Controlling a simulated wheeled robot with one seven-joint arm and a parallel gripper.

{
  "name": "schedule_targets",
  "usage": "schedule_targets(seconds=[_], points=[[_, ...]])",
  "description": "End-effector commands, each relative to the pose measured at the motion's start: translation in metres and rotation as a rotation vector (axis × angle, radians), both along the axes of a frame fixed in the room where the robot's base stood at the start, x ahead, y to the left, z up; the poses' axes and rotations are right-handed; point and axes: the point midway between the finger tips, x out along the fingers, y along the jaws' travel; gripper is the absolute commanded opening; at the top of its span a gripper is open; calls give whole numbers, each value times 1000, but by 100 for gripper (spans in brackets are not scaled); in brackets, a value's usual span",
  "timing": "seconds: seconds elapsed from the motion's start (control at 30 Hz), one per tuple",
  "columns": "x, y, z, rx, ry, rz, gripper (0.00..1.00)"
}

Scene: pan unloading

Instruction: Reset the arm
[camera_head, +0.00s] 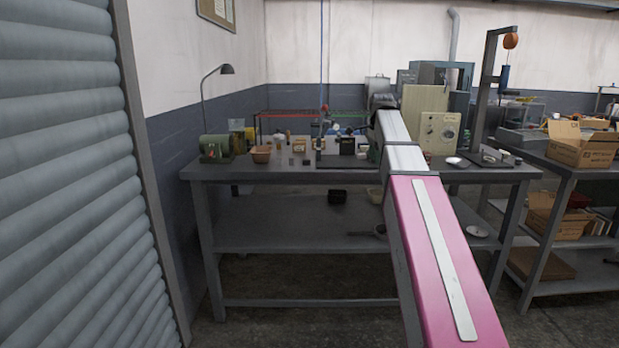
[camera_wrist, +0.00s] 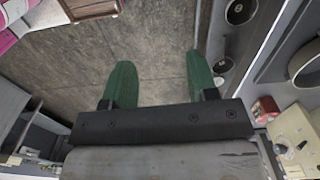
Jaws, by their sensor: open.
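My gripper (camera_wrist: 158,65) is open in the wrist view, its two green fingers spread wide with nothing between them. Bare grey floor (camera_wrist: 155,35) shows behind the fingers. In the head view my pink and white arm reaches forward to the workbench (camera_head: 300,174), with its far end above the bench top. The gripper itself is mostly hidden there behind the arm and among the bench items.
The bench top holds a green grinder (camera_head: 216,148), a brown basket (camera_head: 261,154), a beige control box (camera_head: 438,133) and a white dish (camera_head: 457,162). Cardboard boxes (camera_head: 583,148) stand right. A shutter (camera_head: 70,180) stands left.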

Motion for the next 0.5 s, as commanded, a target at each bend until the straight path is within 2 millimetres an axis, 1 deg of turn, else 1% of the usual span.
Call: schedule_targets(seconds=[0.03, 0.27, 0.37, 0.47, 0.5], points=[[-2, 1, -8, 0, 1, 16, 53], [-6, 4, -49, 0, 1, 121, 53], [-11, 6, -73, 0, 1, 185, 53], [-17, 8, -105, 1, 2, 270, 53], [-21, 10, -120, 1, 3, 310, 53]])
